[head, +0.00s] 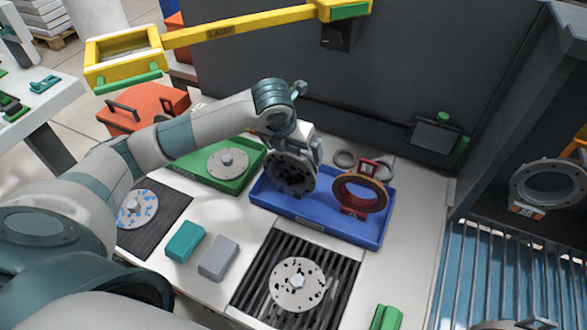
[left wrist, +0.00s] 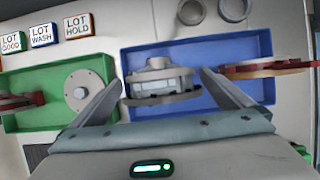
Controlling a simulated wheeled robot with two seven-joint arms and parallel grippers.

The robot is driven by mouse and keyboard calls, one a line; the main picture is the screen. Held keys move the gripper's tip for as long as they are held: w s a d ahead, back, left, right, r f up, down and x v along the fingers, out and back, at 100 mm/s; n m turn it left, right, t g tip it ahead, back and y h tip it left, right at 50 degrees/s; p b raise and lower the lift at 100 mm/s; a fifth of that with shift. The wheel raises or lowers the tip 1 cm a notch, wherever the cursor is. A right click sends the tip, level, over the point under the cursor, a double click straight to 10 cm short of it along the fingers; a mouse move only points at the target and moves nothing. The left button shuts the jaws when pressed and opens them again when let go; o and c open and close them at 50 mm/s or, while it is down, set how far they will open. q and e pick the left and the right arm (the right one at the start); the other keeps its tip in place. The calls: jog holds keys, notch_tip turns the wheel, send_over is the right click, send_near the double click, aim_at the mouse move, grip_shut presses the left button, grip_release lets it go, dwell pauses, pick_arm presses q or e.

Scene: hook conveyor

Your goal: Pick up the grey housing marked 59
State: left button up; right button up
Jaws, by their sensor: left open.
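A grey ring-shaped housing (head: 517,187) with an orange tag is upright at the far right in the head view; its tag is too small to read surely. A grey round part with a dark, pitted disc (head: 290,172) is at the blue tray (head: 318,222); it also shows in the left wrist view (left wrist: 158,82). I see no number on it. My left gripper (head: 312,152) is above the tray's left part. In the left wrist view its open fingers (left wrist: 162,78) stand on either side of this part; contact cannot be told.
A brown ring with a red handle (head: 360,190) stands in the blue tray's right part. A green tray (head: 198,170) holds a grey disc (head: 228,163). A grate (head: 247,283) with a pitted disc (head: 298,286) lies in front. Teal (head: 186,241) and grey (head: 218,259) blocks lie left of it.

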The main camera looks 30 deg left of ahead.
aim_at(294, 151)
pick_arm(q)
jog(key=shift+w+f+p, duration=0.2)
jog(key=shift+f+p, duration=0.05)
jog(key=shift+p, duration=0.1)
jog(key=p+x, duration=0.1)
jog(key=x, duration=0.2)
jog(key=shift+w+a+r+p, duration=0.1)
jog(key=shift+p, duration=0.2)
jog(key=shift+w+f, duration=0.15)
jog(key=shift+f, duration=0.35)
jog(key=shift+w+r, duration=0.1)
jog(key=c, duration=1.7)
jog(key=shift+c, duration=0.2)
notch_tip(294, 151, up, 9)
jog(key=b, duration=0.3)
jog(key=shift+b, duration=0.35)
jog(key=shift+r, duration=0.5)
